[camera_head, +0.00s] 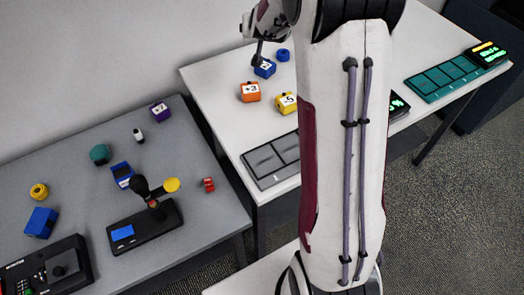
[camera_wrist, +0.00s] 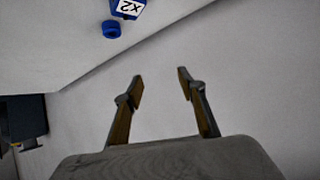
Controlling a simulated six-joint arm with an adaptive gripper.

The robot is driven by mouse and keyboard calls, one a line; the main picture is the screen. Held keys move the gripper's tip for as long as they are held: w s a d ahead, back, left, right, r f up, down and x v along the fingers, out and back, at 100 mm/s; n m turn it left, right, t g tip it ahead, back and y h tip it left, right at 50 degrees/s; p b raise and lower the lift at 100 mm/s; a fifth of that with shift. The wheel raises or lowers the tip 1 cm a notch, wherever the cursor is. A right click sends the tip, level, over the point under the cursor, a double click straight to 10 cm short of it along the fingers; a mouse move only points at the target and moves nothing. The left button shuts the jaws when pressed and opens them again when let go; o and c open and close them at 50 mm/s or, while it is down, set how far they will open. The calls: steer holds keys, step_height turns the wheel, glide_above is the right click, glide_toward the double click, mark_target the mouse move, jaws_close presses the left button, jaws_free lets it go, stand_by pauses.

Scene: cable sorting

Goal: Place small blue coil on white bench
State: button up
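The small blue coil (camera_head: 283,55) lies flat on the white bench (camera_head: 212,88), near its back edge. It sits just behind a blue cube (camera_head: 264,68) with a white label. In the wrist view the coil (camera_wrist: 111,29) is at the top left, beside the blue cube (camera_wrist: 128,8) marked x2. My gripper (camera_head: 254,44) is above the back of the white bench, left of the coil in the head view. In the wrist view its fingers (camera_wrist: 160,77) are apart, with nothing between them, and the coil is clear of them.
An orange cube (camera_head: 250,92), a yellow cube (camera_head: 286,103) and a grey tray (camera_head: 264,166) are on the white bench. A teal tray (camera_head: 443,78) is at its right. The grey bench (camera_head: 85,150) at left holds several objects. My arm hides the bench's middle.

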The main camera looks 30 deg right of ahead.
steer(key=s+a+r+n+g+y, duration=0.15)
steer(key=s+a+r, duration=0.25)
steer(key=s+a, duration=0.4)
steer(key=s+a+r+n+y, duration=0.1)
steer(key=s+a+r+y, duration=0.1)
steer(key=s+a+r, duration=0.4)
steer(key=s+a+f+g, duration=0.1)
steer(key=s+a, duration=0.1)
steer(key=s, duration=0.7)
steer(key=s+a+f+n+g, duration=0.1)
steer(key=s+a+f, duration=0.1)
steer(key=s, duration=0.8)
steer(key=s+a+f+n+g, duration=0.1)
steer(key=s+a, duration=0.3)
steer(key=s, duration=0.5)
steer(key=shift+s+a+f, duration=0.15)
steer(key=shift+s+f, duration=0.05)
steer(key=shift+f, duration=0.15)
